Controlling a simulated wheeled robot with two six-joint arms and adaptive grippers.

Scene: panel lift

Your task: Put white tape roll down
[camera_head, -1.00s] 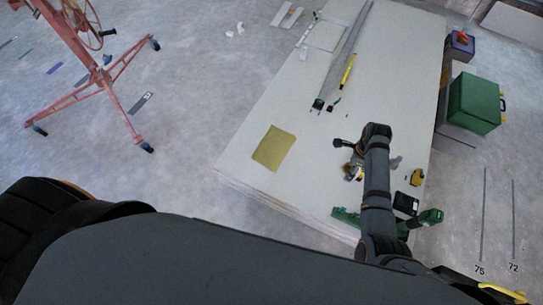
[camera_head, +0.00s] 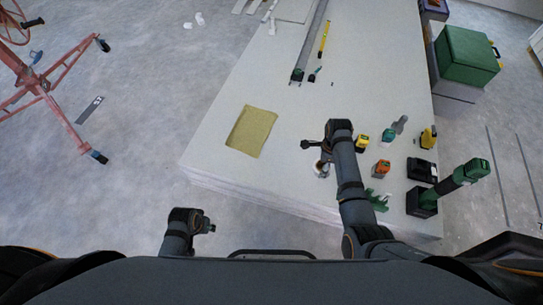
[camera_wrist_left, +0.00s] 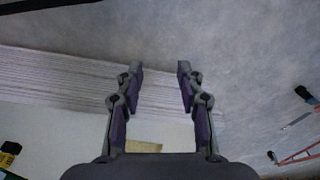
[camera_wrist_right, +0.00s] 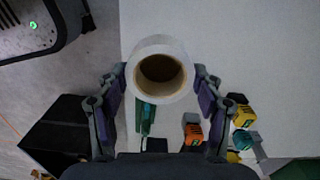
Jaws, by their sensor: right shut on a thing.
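The white tape roll (camera_wrist_right: 160,47) has a brown cardboard core. In the right wrist view it sits between the two fingers of my right gripper (camera_wrist_right: 160,78), which is shut on it. In the head view my right gripper (camera_head: 322,166) is over the near right part of the white panel stack (camera_head: 215,140), and the roll is mostly hidden by the arm. Whether the roll touches the panel is hard to tell. My left gripper (camera_wrist_left: 158,70) is open and empty; in the head view (camera_head: 206,226) it is off the stack's near edge.
A yellow-brown sheet (camera_head: 251,132) lies left of my right gripper. An orange tool (camera_head: 381,168), a yellow tool (camera_head: 361,140), a black case (camera_head: 421,170) and a green-black drill (camera_head: 455,184) stand to the right. The stack's middle is clear.

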